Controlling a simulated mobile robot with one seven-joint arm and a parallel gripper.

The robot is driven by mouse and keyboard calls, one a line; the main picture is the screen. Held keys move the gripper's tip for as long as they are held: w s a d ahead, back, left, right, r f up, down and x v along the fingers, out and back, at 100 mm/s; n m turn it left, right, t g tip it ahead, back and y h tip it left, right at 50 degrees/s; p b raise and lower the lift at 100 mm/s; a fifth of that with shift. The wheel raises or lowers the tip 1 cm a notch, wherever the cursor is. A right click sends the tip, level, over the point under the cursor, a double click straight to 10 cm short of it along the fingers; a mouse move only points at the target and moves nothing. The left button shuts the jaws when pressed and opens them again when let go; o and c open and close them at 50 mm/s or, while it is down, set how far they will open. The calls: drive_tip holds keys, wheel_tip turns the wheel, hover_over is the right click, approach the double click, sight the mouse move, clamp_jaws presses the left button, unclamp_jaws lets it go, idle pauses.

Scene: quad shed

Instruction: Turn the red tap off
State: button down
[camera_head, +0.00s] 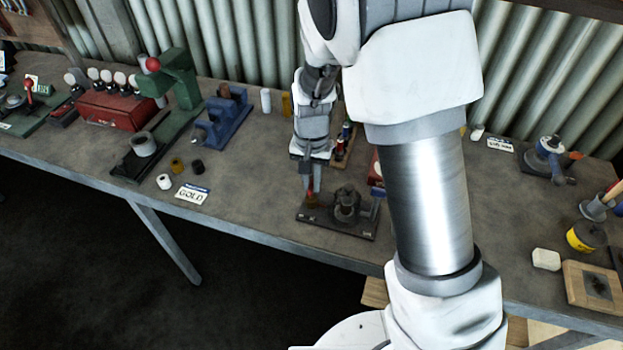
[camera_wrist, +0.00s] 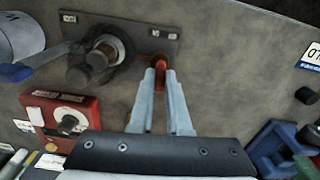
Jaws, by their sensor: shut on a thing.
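The red tap (camera_wrist: 161,76) stands on a dark base plate (camera_wrist: 135,32), near one end of it, beside a dark round fitting (camera_wrist: 100,52). My gripper (camera_wrist: 162,72) reaches down over the tap with its fingers closed on either side of it. In the head view, my gripper (camera_head: 311,190) points down at the left part of the plate (camera_head: 335,228), and a bit of the red tap (camera_head: 310,196) shows at the fingertips. The fingers partly hide the tap, so I cannot tell its exact angle. Small white labels sit on the plate.
A red box with a dial (camera_wrist: 66,118) stands near the plate. A blue fixture (camera_head: 222,118), a green press (camera_head: 175,80) and a GOLD card (camera_head: 192,194) are to the left. My arm hides part of the bench. The bench front (camera_head: 250,225) is clear.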

sight(312, 184)
drive_tip(key=shift+m, duration=0.6)
drive_tip(key=c, duration=0.9)
unclamp_jaws()
wheel_tip(312, 184, up, 18)
drive_tip(key=shift+f+p, duration=0.25)
drive_tip(key=shift+p, duration=0.1)
drive_tip(key=s+d+r+n+t, duration=0.1)
drive_tip(key=s+d+r+t, duration=0.1)
drive_tip(key=s+d, duration=0.2)
drive_tip(key=s+d+r+n+t, duration=0.1)
drive_tip(key=s+d, duration=0.3)
drive_tip(key=s, duration=0.4)
drive_tip(key=s+d+r+n+t, duration=0.2)
drive_tip(key=s+d+r, duration=0.2)
drive_tip(key=s, duration=0.2)
drive_tip(key=shift+s+d+t, duration=0.15)
drive_tip(key=shift+s+t, duration=0.15)
drive_tip(key=shift+s, duration=0.05)
